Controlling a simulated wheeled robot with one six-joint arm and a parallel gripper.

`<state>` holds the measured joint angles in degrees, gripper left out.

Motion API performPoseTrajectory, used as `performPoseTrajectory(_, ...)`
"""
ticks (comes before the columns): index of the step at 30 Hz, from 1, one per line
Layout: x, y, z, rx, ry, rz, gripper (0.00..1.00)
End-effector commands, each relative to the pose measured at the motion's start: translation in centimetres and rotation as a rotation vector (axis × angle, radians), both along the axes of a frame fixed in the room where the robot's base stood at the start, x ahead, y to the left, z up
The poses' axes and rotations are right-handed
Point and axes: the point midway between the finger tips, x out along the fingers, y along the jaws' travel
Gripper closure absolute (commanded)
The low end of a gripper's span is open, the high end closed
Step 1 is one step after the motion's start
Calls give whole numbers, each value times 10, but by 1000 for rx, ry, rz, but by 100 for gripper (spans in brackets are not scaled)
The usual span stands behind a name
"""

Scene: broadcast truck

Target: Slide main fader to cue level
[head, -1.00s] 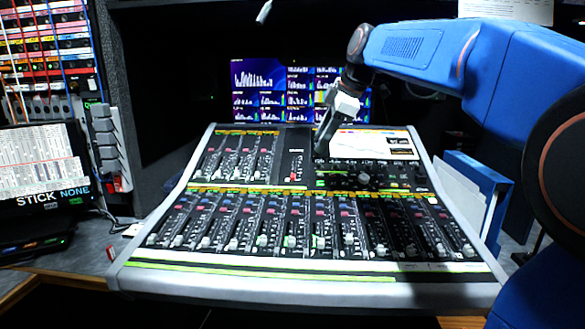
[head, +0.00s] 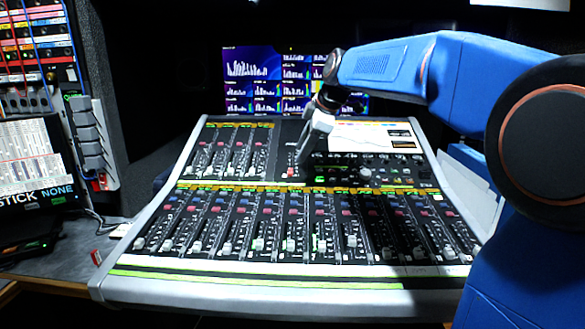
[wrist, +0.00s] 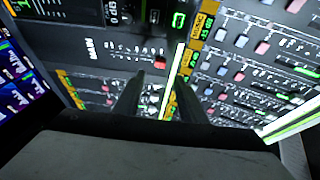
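The mixing console (head: 280,289) fills the middle of the head view, with rows of small faders. A red fader cap (head: 291,172), which looks like the main fader, sits low in a plain dark strip in the upper middle. In the wrist view the red cap (wrist: 160,62) shows just beyond the gap between my fingers. My gripper (head: 304,163) points down just right of the red cap in the head view. In the wrist view my gripper (wrist: 157,82) has its two dark fingers apart with nothing between them. I cannot tell whether a finger touches the panel.
A lit monitor with bar graphs (head: 255,80) stands behind the console. A row of channel faders (head: 290,245) lies along the console's front. A patch rack (head: 38,60) and a small screen (head: 30,165) are at the left. White and blue binders (head: 468,185) stand at the right.

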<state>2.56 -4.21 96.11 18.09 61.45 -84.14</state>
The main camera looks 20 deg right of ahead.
Motion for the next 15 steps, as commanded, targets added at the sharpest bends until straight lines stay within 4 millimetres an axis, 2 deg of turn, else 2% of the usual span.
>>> performPoseTrajectory(1, 5, 3, -9, 0, 3, 1, 62)
performPoseTrajectory(9, 26, 14, -48, 0, 3, 1, 62)
performPoseTrajectory(15, 36, 19, -66, 1, 1, 0, 62)
